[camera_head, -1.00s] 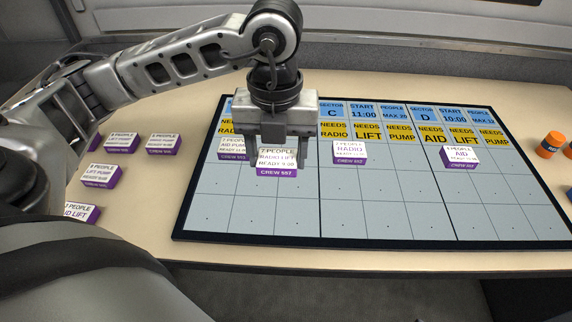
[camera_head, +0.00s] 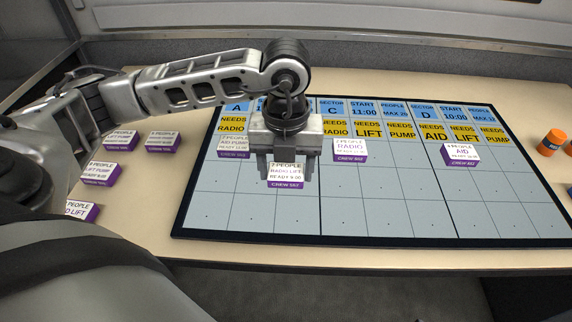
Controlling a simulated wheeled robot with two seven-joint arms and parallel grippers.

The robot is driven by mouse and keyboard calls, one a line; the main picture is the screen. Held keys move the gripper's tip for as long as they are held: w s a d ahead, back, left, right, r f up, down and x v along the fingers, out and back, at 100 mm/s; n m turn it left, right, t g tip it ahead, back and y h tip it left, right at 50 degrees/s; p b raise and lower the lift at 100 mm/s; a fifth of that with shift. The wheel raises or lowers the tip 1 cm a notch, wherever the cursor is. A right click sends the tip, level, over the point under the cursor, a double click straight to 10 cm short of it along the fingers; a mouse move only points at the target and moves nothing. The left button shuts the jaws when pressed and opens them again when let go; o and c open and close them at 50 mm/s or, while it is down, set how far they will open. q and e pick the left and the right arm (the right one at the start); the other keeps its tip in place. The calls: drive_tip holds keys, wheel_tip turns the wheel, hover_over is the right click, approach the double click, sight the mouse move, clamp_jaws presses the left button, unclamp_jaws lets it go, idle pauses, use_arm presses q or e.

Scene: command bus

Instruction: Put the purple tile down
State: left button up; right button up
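My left gripper (camera_head: 285,172) is over the left part of the grey board (camera_head: 400,215). Its two fingers stand either side of a purple tile (camera_head: 286,184) with a white top reading 7 people, radio lift, crew 557. The fingers look shut on the tile's sides. The tile looks upright, in front of the left block's cells; whether it touches the board cannot be told. My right gripper is not in view.
Other purple tiles stand on the board: one at left (camera_head: 234,149), one in the middle (camera_head: 350,152), one at right (camera_head: 461,155). Several more lie on the table at left (camera_head: 101,173). An orange cylinder (camera_head: 552,142) stands at right. The board's lower rows are free.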

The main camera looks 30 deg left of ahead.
sight(286, 170)
use_arm(q)
drive_tip(key=shift+o, duration=1.1)
drive_tip(key=shift+r, duration=0.1)
drive_tip(key=shift+r+p, duration=0.25)
drive_tip(key=shift+p, duration=0.1)
wheel_tip(286, 170, up, 12)
drive_tip(key=shift+f, duration=0.15)
